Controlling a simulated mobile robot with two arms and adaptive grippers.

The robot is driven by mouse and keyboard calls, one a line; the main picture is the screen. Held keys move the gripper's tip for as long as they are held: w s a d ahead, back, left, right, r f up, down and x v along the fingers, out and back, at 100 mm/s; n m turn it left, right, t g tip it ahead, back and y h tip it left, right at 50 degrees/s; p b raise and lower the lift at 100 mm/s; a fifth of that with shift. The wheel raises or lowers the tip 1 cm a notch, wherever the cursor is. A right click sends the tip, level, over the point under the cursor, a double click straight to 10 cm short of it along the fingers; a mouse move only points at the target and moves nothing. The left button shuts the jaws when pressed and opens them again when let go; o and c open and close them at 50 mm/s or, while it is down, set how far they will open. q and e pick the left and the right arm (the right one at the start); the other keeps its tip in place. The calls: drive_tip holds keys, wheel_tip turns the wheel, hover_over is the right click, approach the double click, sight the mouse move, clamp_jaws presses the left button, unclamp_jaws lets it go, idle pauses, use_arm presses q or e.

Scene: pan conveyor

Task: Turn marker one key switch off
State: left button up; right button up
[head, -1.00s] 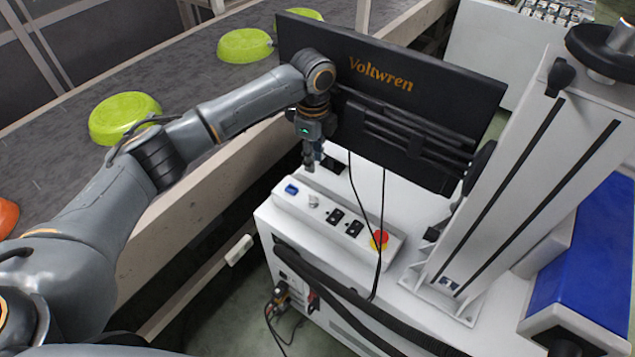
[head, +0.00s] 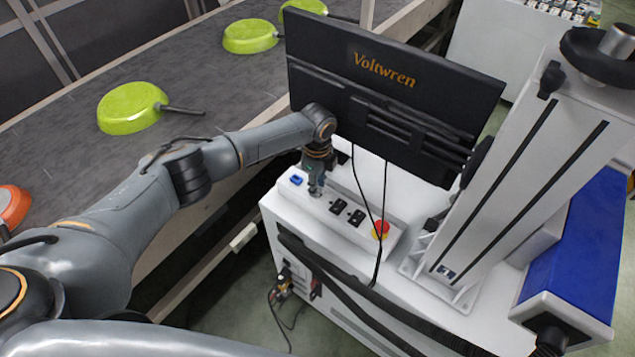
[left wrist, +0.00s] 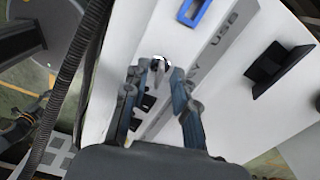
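The marker's white control panel (head: 345,228) lies in front of the black Voltwren monitor (head: 400,90). The silver key switch (left wrist: 160,63) is on the panel near the blue USB port (left wrist: 193,11). My left gripper (head: 317,190) points down over the key switch and mostly hides it in the head view. In the left wrist view its two fingertips (left wrist: 158,73) stand on either side of the key switch, with a visible gap between them. The gripper looks open. The key's exact angle is hard to make out. My right gripper is in neither view.
Two black rocker switches (head: 347,211) and a red emergency stop (head: 380,229) sit farther right on the panel. Cables (head: 379,240) hang from the monitor across it. A conveyor (head: 70,160) with green pans (head: 130,108) and an orange pan (head: 13,205) runs along the left.

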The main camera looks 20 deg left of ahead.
use_arm(q)
clamp_jaws()
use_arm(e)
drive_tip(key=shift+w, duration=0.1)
use_arm(q)
drive_tip(key=shift+r+n, duration=0.1)
drive_tip(key=shift+n, duration=0.3)
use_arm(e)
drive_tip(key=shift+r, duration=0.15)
use_arm(q)
drive_tip(key=n+p, duration=0.2)
drive_tip(key=n, duration=0.3)
drive_tip(key=shift+s, duration=0.1)
drive_tip(key=n+p, duration=0.2)
drive_tip(key=n, duration=0.3)
drive_tip(key=shift+n+p, duration=0.35)
drive_tip(key=shift+n, duration=0.05)
drive_tip(key=n+p, duration=0.1)
drive_tip(key=n, duration=0.3)
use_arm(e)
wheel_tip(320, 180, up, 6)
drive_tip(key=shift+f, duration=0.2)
use_arm(q)
drive_tip(key=shift+n, duration=0.3)
